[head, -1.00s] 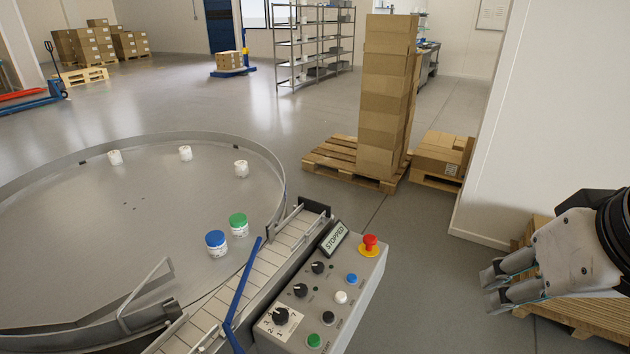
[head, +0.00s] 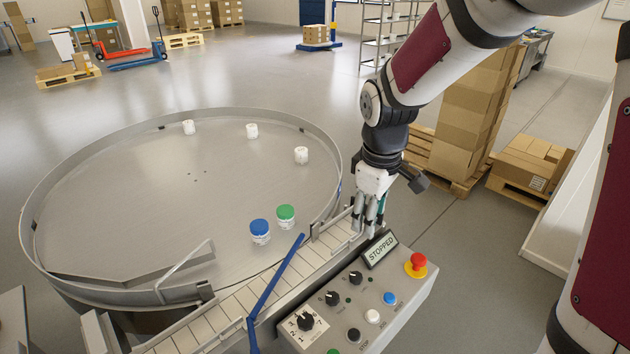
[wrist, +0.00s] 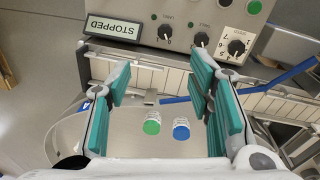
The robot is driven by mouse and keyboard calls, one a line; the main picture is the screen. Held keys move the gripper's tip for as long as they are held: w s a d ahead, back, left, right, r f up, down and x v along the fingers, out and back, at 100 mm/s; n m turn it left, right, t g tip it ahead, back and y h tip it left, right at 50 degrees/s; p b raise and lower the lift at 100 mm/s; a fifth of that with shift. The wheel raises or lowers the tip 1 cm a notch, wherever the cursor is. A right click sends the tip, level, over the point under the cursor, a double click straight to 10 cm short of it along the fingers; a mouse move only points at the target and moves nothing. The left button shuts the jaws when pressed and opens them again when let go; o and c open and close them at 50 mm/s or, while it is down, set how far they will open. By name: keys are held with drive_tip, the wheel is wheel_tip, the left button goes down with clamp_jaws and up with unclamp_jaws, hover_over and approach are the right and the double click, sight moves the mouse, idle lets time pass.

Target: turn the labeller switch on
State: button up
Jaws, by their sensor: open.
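The grey control panel (head: 385,285) stands at the right end of the conveyor, with a STOPPED display (head: 381,249). A black rotary switch (head: 355,278) is nearest the display; in the wrist view its upside-down label by the knob (wrist: 165,31) seems to read LABEL. A second black switch (head: 332,298) sits beside it, and a numbered dial (head: 305,321) is further along. My gripper (head: 367,228) points down over the conveyor's far edge, behind the display. In the wrist view its teal fingers (wrist: 162,82) are apart with nothing between them; the switches lie beyond the fingertips.
A red emergency stop (head: 416,264) and blue, white and black buttons share the panel. A blue guide rail (head: 276,278) crosses the conveyor (head: 250,300). Blue-lidded (head: 260,231) and green-lidded (head: 286,216) jars stand on the round table (head: 130,200).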

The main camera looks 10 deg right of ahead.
sight(356, 276)
drive_tip(key=f, duration=0.7)
drive_tip(key=w+f+n+p, duration=0.1)
drive_tip(key=f, duration=0.6)
drive_tip(key=w+f+n+g+p, duration=0.1)
drive_tip(key=f, duration=0.6)
drive_tip(key=shift+w+a+f+y, duration=0.25)
drive_tip(key=shift+f+y, duration=0.05)
drive_tip(key=shift+f, duration=0.1)
drive_tip(key=shift+c, duration=0.4)
clamp_jaws()
